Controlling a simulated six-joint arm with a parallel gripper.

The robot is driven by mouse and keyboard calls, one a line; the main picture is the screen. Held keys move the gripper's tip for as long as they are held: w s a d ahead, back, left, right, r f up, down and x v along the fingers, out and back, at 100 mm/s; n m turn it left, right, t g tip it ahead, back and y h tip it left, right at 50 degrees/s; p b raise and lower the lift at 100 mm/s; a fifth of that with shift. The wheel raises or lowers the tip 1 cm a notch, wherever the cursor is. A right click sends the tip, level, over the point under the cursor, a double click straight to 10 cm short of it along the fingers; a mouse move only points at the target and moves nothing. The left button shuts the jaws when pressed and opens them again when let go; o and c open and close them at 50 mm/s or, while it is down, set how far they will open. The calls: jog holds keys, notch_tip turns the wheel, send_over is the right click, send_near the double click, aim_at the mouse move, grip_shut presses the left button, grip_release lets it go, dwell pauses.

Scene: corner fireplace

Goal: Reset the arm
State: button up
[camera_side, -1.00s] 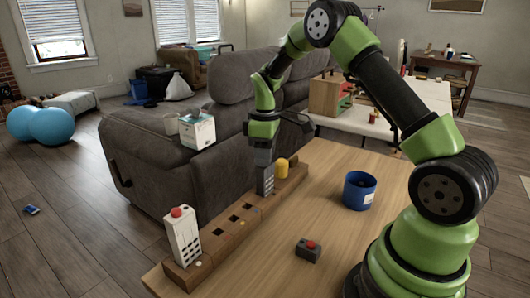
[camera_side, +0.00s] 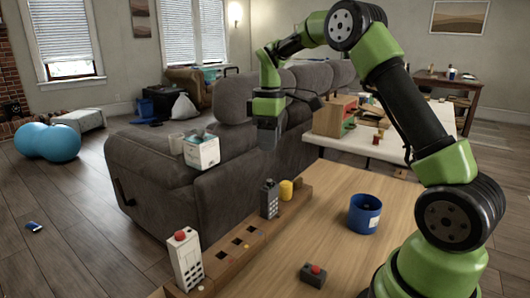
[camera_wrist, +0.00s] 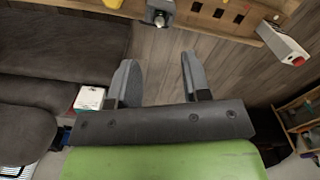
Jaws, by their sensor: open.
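My gripper (camera_side: 268,140) hangs in the air above the far part of a slotted wooden rack (camera_side: 222,262) on the table edge. Its two fingers are apart and empty in the wrist view (camera_wrist: 158,68). A dark grey block (camera_side: 269,200) stands upright in the rack below the gripper, clear of the fingers. It also shows at the top of the wrist view (camera_wrist: 160,12).
A yellow cylinder (camera_side: 286,190) and a white block with a red button (camera_side: 185,260) stand at the rack's far and near ends. A grey sofa (camera_side: 160,185) stands behind.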

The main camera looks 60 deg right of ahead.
jog(key=s+a+r+m+t, duration=0.4)
jog(key=s+a+r, duration=0.4)
jog(key=a+r, duration=0.2)
jog(key=s+a+f+m+t+y, duration=0.1)
jog(key=s+a+m+t+y, duration=0.1)
jog(key=s, duration=1)
jog(key=a+m+t, duration=0.1)
jog(key=a+m, duration=0.1)
jog(key=a, duration=0.1)
jog(key=shift+s+a, duration=0.35)
jog(key=shift+a, duration=0.05)
